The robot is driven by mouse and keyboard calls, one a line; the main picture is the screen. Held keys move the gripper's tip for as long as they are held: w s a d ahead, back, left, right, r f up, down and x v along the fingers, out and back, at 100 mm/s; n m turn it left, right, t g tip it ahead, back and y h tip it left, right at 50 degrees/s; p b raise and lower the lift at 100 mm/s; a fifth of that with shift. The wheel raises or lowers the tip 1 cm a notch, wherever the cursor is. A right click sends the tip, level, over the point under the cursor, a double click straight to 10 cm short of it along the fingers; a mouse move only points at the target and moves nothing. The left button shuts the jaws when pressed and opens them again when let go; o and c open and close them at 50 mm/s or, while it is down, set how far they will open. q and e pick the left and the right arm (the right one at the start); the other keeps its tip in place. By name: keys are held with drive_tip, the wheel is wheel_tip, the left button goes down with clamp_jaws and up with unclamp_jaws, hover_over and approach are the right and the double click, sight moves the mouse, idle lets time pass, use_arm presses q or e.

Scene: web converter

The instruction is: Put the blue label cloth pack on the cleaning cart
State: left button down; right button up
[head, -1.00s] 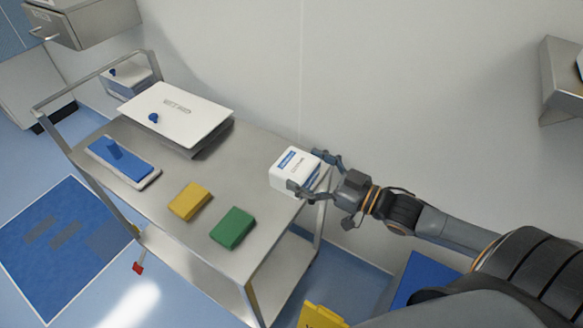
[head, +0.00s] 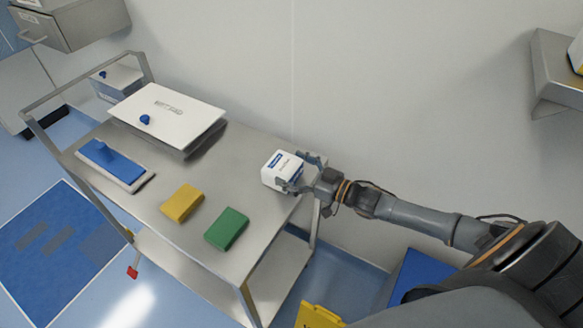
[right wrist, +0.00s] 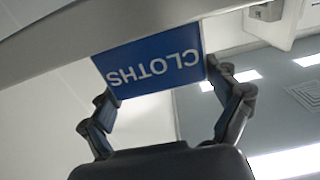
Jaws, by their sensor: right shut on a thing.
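The cloth pack (head: 282,169) is a white block with a blue label, at the right end of the cleaning cart's steel top (head: 222,172). In the right wrist view the blue label of the pack (right wrist: 150,62) reads "CLOTHS" upside down. My right gripper (head: 302,174) is shut on the pack, with one finger on either side of it. The pack is at or just above the cart top; I cannot tell if it touches. My left gripper is not in view.
On the cart are a green pad (head: 227,229), a yellow pad (head: 182,203), a blue mop pad (head: 113,165) and a white-lidded box (head: 170,112). A yellow sign (head: 318,315) stands on the floor near the cart's front corner. A wall lies behind the cart.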

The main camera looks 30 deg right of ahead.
drive_tip(key=shift+f, duration=0.15)
drive_tip(key=o, duration=1.1)
drive_tip(key=shift+o, duration=0.2)
drive_tip(key=shift+r, duration=0.25)
drive_tip(key=v, duration=1.2)
drive_tip(key=shift+f, duration=0.15)
